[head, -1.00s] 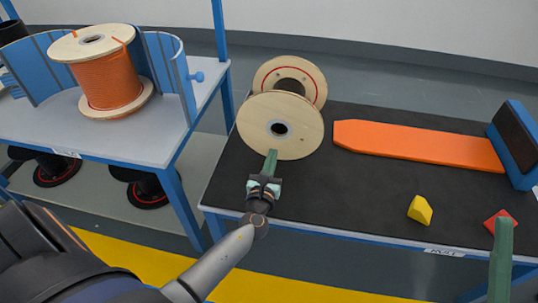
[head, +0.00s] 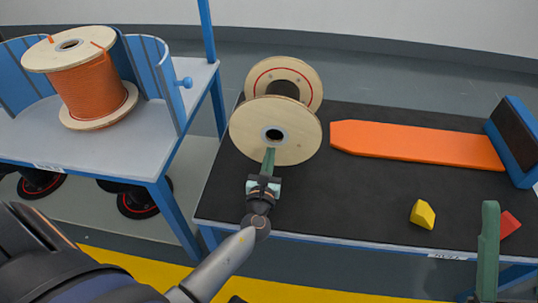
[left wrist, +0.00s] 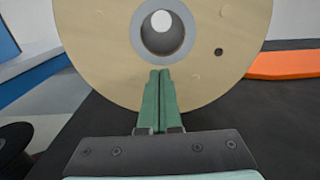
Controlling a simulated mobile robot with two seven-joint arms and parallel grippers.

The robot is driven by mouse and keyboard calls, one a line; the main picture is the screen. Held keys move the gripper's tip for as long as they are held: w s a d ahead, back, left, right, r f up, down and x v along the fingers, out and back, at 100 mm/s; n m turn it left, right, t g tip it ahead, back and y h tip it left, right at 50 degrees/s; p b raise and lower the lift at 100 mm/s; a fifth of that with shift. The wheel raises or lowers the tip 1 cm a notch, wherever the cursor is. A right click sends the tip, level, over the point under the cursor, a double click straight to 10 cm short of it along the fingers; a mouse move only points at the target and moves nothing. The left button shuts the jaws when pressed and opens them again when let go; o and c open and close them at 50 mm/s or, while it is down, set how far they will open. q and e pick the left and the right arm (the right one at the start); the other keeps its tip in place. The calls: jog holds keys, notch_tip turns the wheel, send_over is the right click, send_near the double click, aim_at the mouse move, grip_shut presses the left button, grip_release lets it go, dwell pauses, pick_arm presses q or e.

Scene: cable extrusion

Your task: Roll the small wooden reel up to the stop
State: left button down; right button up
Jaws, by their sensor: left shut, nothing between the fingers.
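The small wooden reel (head: 255,138) stands on its rims on the black-topped table, near the left end. It is empty, with pale flanges and a red ring on the far one. My left gripper (head: 269,153) is shut and empty, its green fingertips at the near flange just below the hub hole; the left wrist view shows the fingertips (left wrist: 160,75) there. Touch is hard to tell. The stop (head: 513,140), a blue block with a dark face, stands at the table's right end. One green finger of my right gripper (head: 489,215) shows near the front right edge; its opening is unclear.
A flat orange strip (head: 415,145) lies between reel and stop. A yellow block (head: 422,214) and a red block (head: 509,223) lie near the table's front edge. A larger orange-cable reel (head: 90,90) stands on a grey table (head: 120,150) at left.

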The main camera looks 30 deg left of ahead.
aim_at(273, 140)
pick_arm(q)
jog(key=b+x, duration=0.1)
jog(key=x, duration=0.5)
jog(key=shift+w+a, duration=0.1)
jog(key=shift+w, duration=0.05)
jog(key=shift+f, duration=0.1)
dwell(0.3)
